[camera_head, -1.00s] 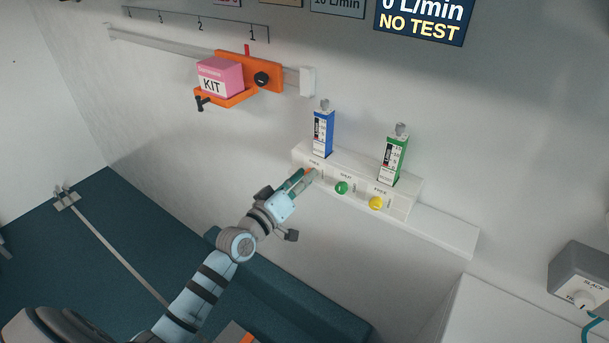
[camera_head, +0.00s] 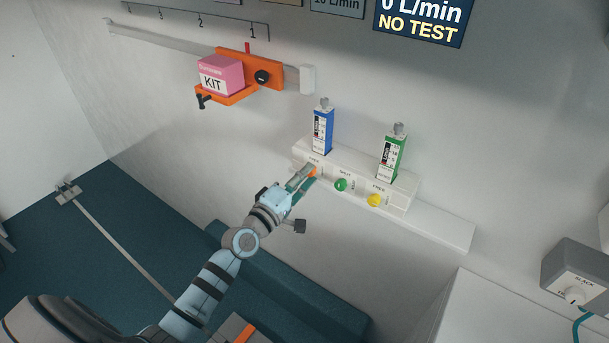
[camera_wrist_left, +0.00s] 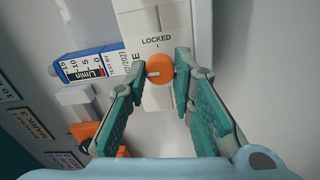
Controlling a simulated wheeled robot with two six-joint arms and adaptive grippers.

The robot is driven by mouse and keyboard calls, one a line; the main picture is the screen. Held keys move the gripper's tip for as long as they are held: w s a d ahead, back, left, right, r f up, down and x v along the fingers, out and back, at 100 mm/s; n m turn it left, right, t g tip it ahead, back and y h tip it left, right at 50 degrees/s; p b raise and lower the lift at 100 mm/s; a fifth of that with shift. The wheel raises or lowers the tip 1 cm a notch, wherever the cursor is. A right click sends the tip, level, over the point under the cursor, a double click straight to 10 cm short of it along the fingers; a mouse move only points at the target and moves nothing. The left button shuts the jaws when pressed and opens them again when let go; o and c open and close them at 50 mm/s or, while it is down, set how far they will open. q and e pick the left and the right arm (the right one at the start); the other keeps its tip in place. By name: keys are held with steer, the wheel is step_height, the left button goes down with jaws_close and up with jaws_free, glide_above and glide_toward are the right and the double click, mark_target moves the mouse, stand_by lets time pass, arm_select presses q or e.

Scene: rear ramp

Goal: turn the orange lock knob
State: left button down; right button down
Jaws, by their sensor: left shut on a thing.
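The orange lock knob (camera_wrist_left: 159,69) is round with a short white mark, which points left in the left wrist view. A "LOCKED" label with a small tick is above it there. The knob also shows in the head view (camera_head: 313,173) at the left end of the white panel (camera_head: 410,198). My left gripper (camera_head: 307,178) is at the panel, shut on the knob. In the left wrist view its teal-padded fingers (camera_wrist_left: 158,75) flank the knob on both sides. My right gripper is not in view.
Green (camera_head: 341,185) and yellow (camera_head: 375,201) knobs sit to the right on the panel. Blue (camera_head: 323,132) and green (camera_head: 391,155) flow meters stand above it. A pink kit box (camera_head: 221,76) rests on an orange holder (camera_head: 265,70) at upper left.

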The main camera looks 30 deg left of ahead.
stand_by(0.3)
arm_select(q)
steer(key=c, duration=1.4)
jaws_free()
steer(key=shift+o, duration=0.2)
steer(key=s+a, duration=0.1)
steer(key=s, duration=0.6)
steer(key=shift+s+f, duration=0.2)
steer(key=shift+s, duration=0.05)
